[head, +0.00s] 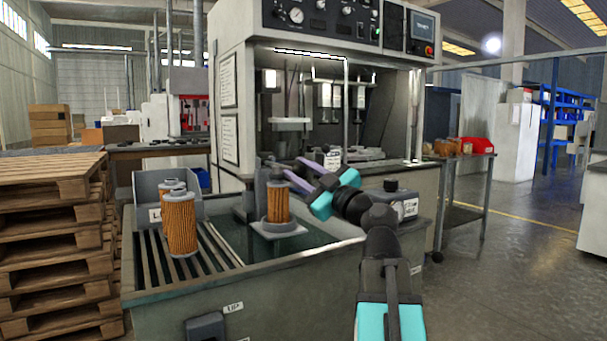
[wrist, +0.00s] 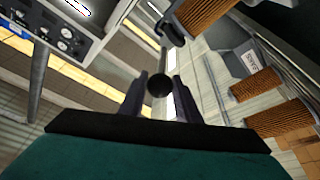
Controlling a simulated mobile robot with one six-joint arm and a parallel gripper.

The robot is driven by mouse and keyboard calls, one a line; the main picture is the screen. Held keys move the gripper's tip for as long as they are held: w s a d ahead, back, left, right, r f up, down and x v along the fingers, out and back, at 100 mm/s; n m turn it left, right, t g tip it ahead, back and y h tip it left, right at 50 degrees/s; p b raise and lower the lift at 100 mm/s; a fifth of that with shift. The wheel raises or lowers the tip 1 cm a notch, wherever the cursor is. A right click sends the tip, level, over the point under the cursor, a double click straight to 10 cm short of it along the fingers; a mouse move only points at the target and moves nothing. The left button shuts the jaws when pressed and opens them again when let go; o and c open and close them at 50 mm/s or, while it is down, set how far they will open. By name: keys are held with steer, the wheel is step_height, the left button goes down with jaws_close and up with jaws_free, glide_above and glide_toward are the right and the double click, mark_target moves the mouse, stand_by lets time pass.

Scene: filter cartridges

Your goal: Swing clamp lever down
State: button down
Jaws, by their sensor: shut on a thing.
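My gripper (head: 292,174) reaches in from the right, its two fingers beside the top of the filter cartridge (head: 278,203) that stands upright on a small grey holder (head: 280,231). In the wrist view my gripper (wrist: 158,100) has its fingers closed around a dark round knob (wrist: 159,86), which looks like the end of the clamp lever. The rest of the lever is hard to make out. That view shows an orange pleated cartridge (wrist: 207,14) at the top, next to a dark clamp-like part (wrist: 168,28).
The test cabinet (head: 232,110) rises behind. Pallets (head: 50,230) are stacked at far left.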

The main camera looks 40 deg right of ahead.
steer(key=shift+f+b, duration=0.35)
steer(key=shift+f, duration=0.2)
steer(key=c, duration=1.4)
jaws_free()
steer(key=shift+o, duration=0.2)
steer(key=shift+r, duration=0.1)
steer(key=shift+p+v, duration=0.45)
steer(key=shift+v, duration=2.4)
steer(key=b+v, duration=0.7)
steer(key=v, duration=0.1)
steer(key=shift+b, duration=0.3)
steer(key=shift+s, duration=0.15)
